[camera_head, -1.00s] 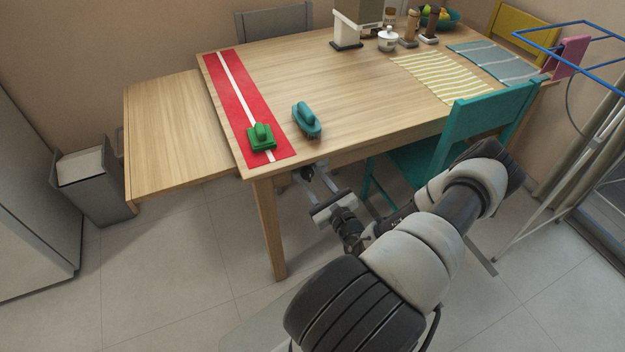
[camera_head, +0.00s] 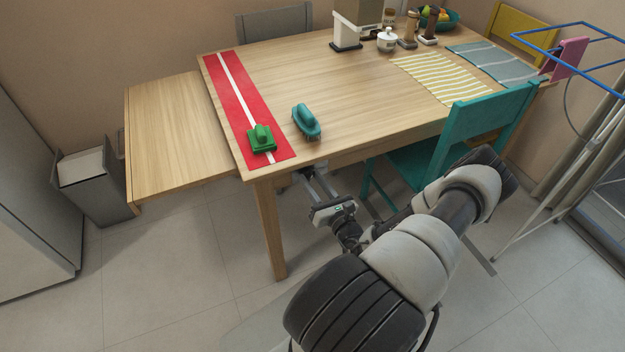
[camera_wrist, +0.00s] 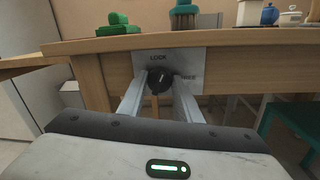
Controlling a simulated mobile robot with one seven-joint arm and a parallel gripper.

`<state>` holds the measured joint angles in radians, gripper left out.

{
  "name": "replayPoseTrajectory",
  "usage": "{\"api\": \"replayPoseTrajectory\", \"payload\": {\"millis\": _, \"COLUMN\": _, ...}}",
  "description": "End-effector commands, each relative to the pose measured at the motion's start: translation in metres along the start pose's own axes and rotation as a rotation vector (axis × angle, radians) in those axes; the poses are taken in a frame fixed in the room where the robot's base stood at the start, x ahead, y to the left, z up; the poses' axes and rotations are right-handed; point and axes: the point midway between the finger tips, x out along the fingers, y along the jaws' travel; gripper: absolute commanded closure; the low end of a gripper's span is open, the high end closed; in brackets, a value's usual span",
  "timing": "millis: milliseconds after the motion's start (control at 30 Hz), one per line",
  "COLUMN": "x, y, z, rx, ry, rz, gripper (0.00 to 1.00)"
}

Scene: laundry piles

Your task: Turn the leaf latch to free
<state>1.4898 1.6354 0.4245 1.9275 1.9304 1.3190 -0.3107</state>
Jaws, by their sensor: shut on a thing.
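The leaf latch (camera_wrist: 158,80) is a dark round knob on a pale plate (camera_wrist: 185,60) fixed to the table's front apron. The plate carries the word LOCK at its upper middle and a second word at the right, which reads like FREE. My gripper (camera_wrist: 159,88) is shut on the knob, with one finger on each side of it. In the head view my gripper (camera_head: 318,185) reaches under the table's front edge, and the latch is hidden there. The knob's exact pointing direction is hard to make out. The table leaf (camera_head: 175,125) extends level at the left.
A teal chair (camera_head: 490,108) stands right of my arm. A grey bin (camera_head: 95,185) stands beside the leaf.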

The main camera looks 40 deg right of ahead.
Motion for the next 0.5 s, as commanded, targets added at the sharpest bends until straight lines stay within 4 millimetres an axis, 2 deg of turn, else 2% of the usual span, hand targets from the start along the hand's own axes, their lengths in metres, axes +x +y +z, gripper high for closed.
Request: {"api": "replayPoseTrajectory", "payload": {"millis": 500, "x": -0.0011, "y": -0.0011, "z": -0.0025, "rx": 0.489, "ry": -0.041, "rz": -0.011, "gripper": 0.91}}
